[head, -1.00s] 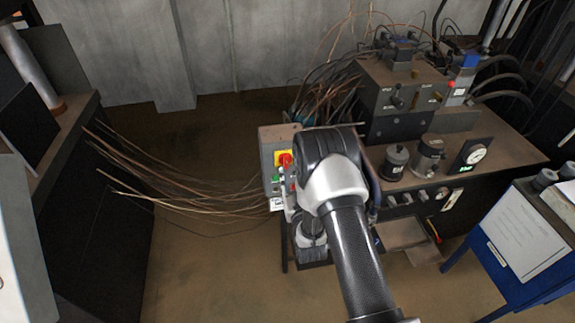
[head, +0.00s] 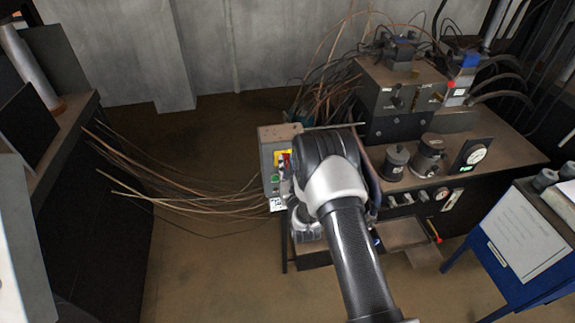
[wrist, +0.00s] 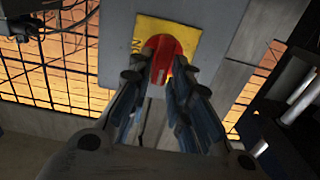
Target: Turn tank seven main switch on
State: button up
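The main switch is a red rotary knob (wrist: 162,52) on a yellow plate (wrist: 185,36), set on a grey switch box (wrist: 110,50). In the wrist view my gripper (wrist: 160,76) points at the knob with its two fingers on either side of the knob's lower part. A gap shows between the fingers; whether they touch the knob is unclear. In the head view the switch box (head: 278,138) stands in the middle, and my arm hides most of its right side. A green button (head: 275,178) shows below the plate.
Brown wires (head: 185,190) stretch from the left bench to the box. A machine bench (head: 500,155) with knobs and a gauge stands at right. A blue stand (head: 490,275) with a paper sheet is at front right. Floor is open at left front.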

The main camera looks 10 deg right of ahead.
grip_shut()
jog(key=shift+d+f+m+b, duration=0.2)
jog(key=shift+d+m+b, duration=0.05)
jog(key=shift+m+b, duration=2.75)
jog(key=shift+d+f+m+b, duration=0.2)
jog(key=shift+f+m+b, duration=0.05)
jog(key=shift+m+b, duration=2.75)
jog(key=shift+d+f+m+b, duration=0.2)
jog(key=shift+d+m+b, duration=0.05)
jog(key=shift+m+b, duration=2.7)
jog(key=shift+o, duration=2.2)
grip_release()
